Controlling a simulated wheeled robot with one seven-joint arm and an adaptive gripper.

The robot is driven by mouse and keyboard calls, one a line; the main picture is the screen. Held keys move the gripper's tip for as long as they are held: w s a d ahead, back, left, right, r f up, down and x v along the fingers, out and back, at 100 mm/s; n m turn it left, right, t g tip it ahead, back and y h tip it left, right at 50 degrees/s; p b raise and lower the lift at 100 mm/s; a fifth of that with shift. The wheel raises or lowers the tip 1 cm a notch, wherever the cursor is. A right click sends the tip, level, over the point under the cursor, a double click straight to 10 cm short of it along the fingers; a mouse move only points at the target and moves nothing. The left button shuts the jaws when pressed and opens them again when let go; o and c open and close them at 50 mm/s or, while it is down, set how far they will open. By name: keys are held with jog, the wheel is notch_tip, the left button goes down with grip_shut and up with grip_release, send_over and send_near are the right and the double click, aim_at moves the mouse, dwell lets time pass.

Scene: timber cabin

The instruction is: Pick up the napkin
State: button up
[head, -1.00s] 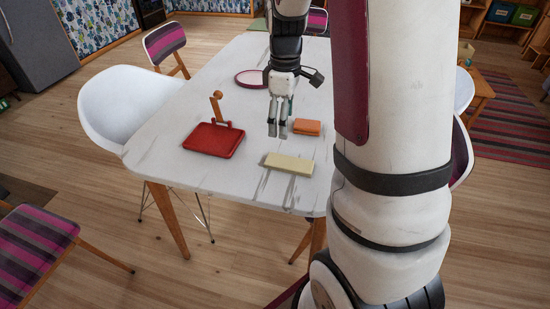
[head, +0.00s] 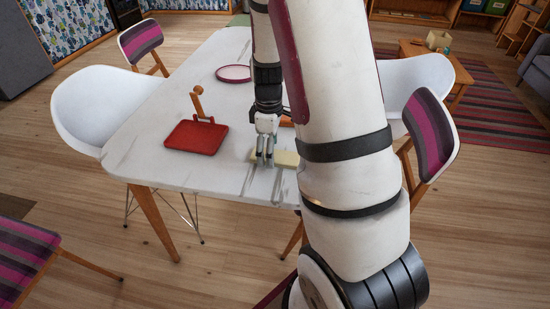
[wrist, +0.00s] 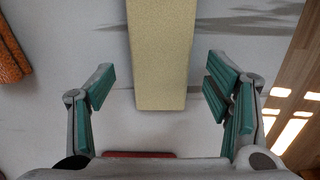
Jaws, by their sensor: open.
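A pale yellow, flat oblong piece, which looks like the folded napkin (head: 287,159), lies on the white table near its front edge. My gripper (head: 264,162) is at it in the head view, covering its left part. In the wrist view the napkin (wrist: 161,50) runs from the top edge down between the open fingers of my gripper (wrist: 160,90). A gap shows on both sides of it, so neither finger touches it. I cannot tell the exact height of the fingertips above the table.
A red tray-like item (head: 195,138) with a wooden upright lies to the left. An orange block (wrist: 11,55) is beside the napkin, mostly hidden by my arm in the head view. A pink-rimmed oval (head: 233,73) lies farther back. Chairs surround the table (head: 170,175).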

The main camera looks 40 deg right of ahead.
jog(key=shift+f, duration=0.45)
jog(key=c, duration=1.2)
jog(key=shift+c, duration=0.2)
jog(key=shift+r, duration=0.1)
jog(key=shift+r, duration=0.55)
notch_tip(320, 180, up, 2)
jog(key=shift+r+p, duration=0.15)
jog(key=shift+p, duration=0.2)
jog(key=s, duration=0.5)
jog(key=s+d+r, duration=0.1)
jog(key=s, duration=0.4)
jog(key=s+d, duration=0.1)
jog(key=s, duration=0.5)
jog(key=shift+d+r, duration=0.1)
jog(key=shift+r, duration=0.15)
